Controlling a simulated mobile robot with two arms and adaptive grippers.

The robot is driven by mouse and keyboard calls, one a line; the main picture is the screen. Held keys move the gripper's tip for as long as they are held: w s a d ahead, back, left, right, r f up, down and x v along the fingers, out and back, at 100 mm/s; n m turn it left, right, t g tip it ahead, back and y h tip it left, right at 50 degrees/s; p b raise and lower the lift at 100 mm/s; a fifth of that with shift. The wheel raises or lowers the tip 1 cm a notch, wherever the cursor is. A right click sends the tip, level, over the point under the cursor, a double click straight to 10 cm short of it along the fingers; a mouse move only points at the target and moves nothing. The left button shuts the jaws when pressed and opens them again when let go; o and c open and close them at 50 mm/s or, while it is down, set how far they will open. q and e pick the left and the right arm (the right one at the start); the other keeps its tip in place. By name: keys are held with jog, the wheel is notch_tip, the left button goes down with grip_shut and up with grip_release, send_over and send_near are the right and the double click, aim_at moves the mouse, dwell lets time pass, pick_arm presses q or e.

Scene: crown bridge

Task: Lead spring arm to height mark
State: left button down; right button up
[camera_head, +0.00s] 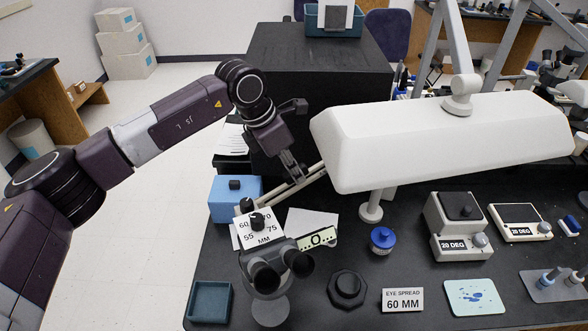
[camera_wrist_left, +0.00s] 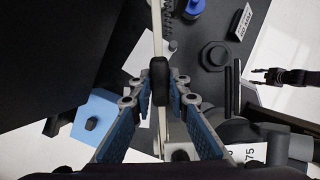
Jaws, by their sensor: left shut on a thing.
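The spring arm is a thin beige bar (camera_head: 290,192) that slants up to the right and passes behind the white lamp head (camera_head: 440,140). In the wrist view the bar (camera_wrist_left: 157,30) runs up the middle, with a dark grip (camera_wrist_left: 160,82) on it. My left gripper (camera_head: 294,178) is at the bar; in the wrist view its fingers (camera_wrist_left: 159,92) are shut on the dark grip from both sides. A dark gripper-like shape (camera_wrist_left: 272,76), likely my right gripper, is small at the right of the wrist view; the head view does not show it. I cannot make out a height mark.
A black cabinet (camera_head: 300,70) stands behind my left gripper. The black bench holds a blue box (camera_head: 232,190), a dial block (camera_head: 258,228), a binocular head (camera_head: 275,270), a blue-capped jar (camera_head: 383,239) and an eye spread card (camera_head: 403,300). The lamp head overhangs the bench.

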pick_arm(q)
jog(key=shift+r, duration=0.35)
notch_tip(320, 180, up, 2)
jog(key=shift+a+r+y+p, duration=0.1)
jog(key=shift+r+y+p, duration=0.1)
jog(key=shift+y+p, duration=0.55)
jog(key=shift+r+g, duration=0.3)
jog(key=c, duration=1.8)
grip_release()
jog(key=shift+c, duration=0.2)
